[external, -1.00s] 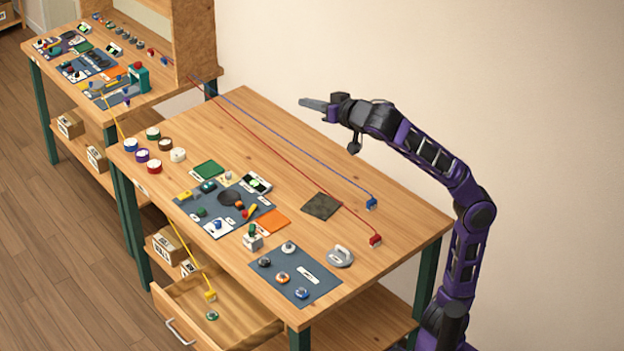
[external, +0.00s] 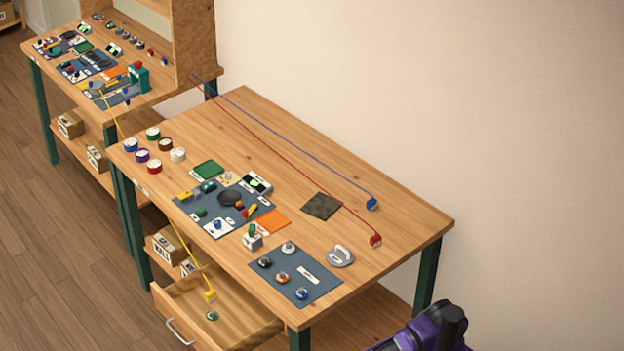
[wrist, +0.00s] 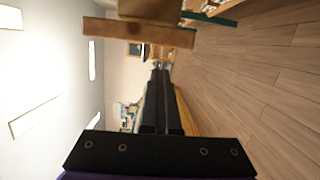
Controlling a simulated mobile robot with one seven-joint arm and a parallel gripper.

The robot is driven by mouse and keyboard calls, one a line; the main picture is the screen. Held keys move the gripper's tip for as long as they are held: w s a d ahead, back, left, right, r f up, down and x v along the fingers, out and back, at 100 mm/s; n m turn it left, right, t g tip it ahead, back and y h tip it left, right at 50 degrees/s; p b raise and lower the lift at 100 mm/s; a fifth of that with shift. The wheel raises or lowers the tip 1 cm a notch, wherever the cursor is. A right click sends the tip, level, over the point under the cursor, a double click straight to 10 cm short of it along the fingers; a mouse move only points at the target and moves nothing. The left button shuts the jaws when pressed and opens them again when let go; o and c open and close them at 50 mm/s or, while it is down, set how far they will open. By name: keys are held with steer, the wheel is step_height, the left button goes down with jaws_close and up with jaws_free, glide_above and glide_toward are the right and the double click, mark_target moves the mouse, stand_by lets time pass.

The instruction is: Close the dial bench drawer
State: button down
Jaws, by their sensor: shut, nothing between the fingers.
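The dial bench (external: 330,165) has a wooden drawer (external: 243,316) at its front, pulled well out in the external view. Its handle (external: 180,333) is on the front panel at lower left. A yellow plug (external: 210,296) on a cord and a small green-topped part (external: 212,316) lie in the drawer. In the wrist view my gripper (wrist: 160,72) has its dark fingers together, with nothing held. It is out of the external view, where only a purple arm part shows at the bottom right. The drawer cannot be made out in the wrist view.
The bench top holds dials, mats, several round pots and the red (external: 375,240) and blue (external: 371,204) plugs on cords. A second bench (external: 70,100) stands at the back left. Cardboard boxes (external: 165,246) sit on the lower shelf. Wooden floor (external: 70,270) lies open at lower left.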

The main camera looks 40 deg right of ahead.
mark_target(277, 326)
steer(key=d+r, duration=0.2)
steer(key=r, duration=0.1)
steer(key=shift+w+r+m, duration=0.1)
steer(key=shift+w+m, duration=0.05)
steer(key=shift+m, duration=0.15)
steer(key=d+p, duration=1.1)
steer(key=d, duration=1.2)
steer(key=shift+d+r, duration=0.1)
steer(key=shift+d, duration=0.95)
